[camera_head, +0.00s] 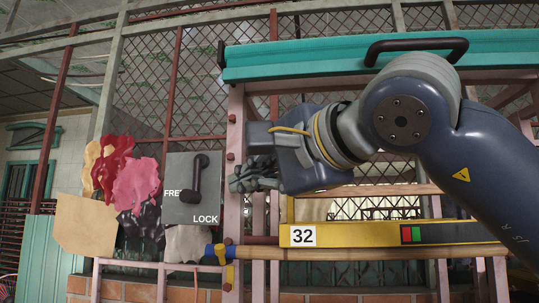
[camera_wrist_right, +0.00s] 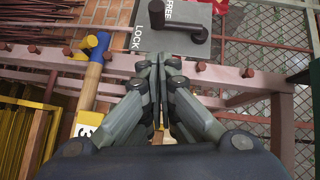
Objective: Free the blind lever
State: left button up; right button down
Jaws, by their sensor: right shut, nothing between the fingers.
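The blind lever (camera_head: 196,178) is a black crank on a grey plate (camera_head: 178,212) marked FREE at the left and LOCK at the bottom. It stands roughly upright, with a round end low and a bent end at the top. In the right wrist view the lever (camera_wrist_right: 182,27) lies just beyond the fingertips, on the plate (camera_wrist_right: 187,45). My right gripper (camera_head: 234,184) is shut and empty, to the right of the plate, with a visible gap to the lever. Its closed fingers (camera_wrist_right: 159,60) point toward the plate in the wrist view. My left gripper is out of view.
A pink post (camera_head: 234,125) with red bolts stands beside the plate, close to my fingers. A wooden pole with a blue and yellow end (camera_head: 215,251) and a yellow bar marked 32 (camera_head: 350,236) run below. Coloured bundles (camera_head: 136,184) hang at the left.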

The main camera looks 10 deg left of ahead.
aim_at(202, 196)
jog(key=a, duration=0.1)
jog(key=w+a+p, duration=0.1)
jog(key=a, duration=0.1)
jog(key=w+a+p, duration=0.1)
jog(key=shift+a+f, duration=0.4)
jog(key=shift+s+a+f, duration=0.1)
jog(key=shift+a+f, duration=0.05)
jog(key=shift+a, duration=0.3)
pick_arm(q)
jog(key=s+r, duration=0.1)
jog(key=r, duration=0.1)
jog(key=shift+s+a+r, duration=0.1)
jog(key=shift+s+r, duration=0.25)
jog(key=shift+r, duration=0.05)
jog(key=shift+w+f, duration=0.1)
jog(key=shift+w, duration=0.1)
pick_arm(e)
jog(key=shift+d+f, duration=0.1)
jog(key=shift+d, duration=0.05)
